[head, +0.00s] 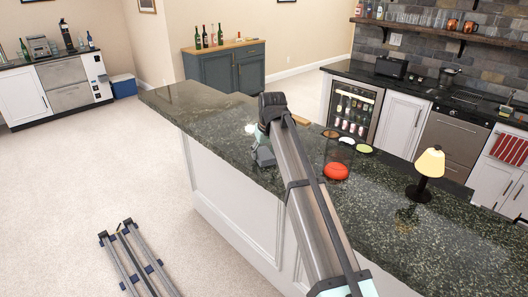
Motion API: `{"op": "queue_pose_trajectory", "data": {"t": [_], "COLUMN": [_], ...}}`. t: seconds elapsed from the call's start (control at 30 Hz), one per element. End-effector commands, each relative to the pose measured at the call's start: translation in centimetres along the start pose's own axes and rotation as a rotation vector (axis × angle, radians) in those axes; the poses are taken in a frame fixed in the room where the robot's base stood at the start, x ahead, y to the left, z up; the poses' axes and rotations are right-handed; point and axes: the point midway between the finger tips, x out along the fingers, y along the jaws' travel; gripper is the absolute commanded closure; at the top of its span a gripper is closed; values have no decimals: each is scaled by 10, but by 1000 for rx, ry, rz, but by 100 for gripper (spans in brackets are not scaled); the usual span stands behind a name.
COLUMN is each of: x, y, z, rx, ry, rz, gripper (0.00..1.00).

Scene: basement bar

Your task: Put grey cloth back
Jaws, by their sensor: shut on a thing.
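My arm reaches over the dark granite bar counter (205,105). My gripper (262,146) is at its end, on the left side of the arm and largely hidden by it. A small grey piece, which looks like the grey cloth (265,158), shows right below the gripper at the counter's near edge. The gripper appears shut on it. The fingertips are too small to make out, and I cannot tell whether the cloth touches the counter.
Right of my arm on the counter are a red round object (336,171), small coloured discs (363,149) and a lamp (428,170). A wooden board (301,121) lies behind the arm. The counter's far left end is clear. A red striped towel (509,149) hangs at right.

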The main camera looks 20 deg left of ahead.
Motion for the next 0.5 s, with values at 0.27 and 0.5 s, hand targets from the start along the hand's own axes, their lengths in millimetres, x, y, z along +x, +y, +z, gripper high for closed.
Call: {"op": "queue_pose_trajectory", "data": {"t": [0.27,0.5], "x": [3,3], "y": [0,0], "z": [1,1], "rx": [0,0], "ry": [0,0], "rz": [0,0], "gripper": [13,13]}}
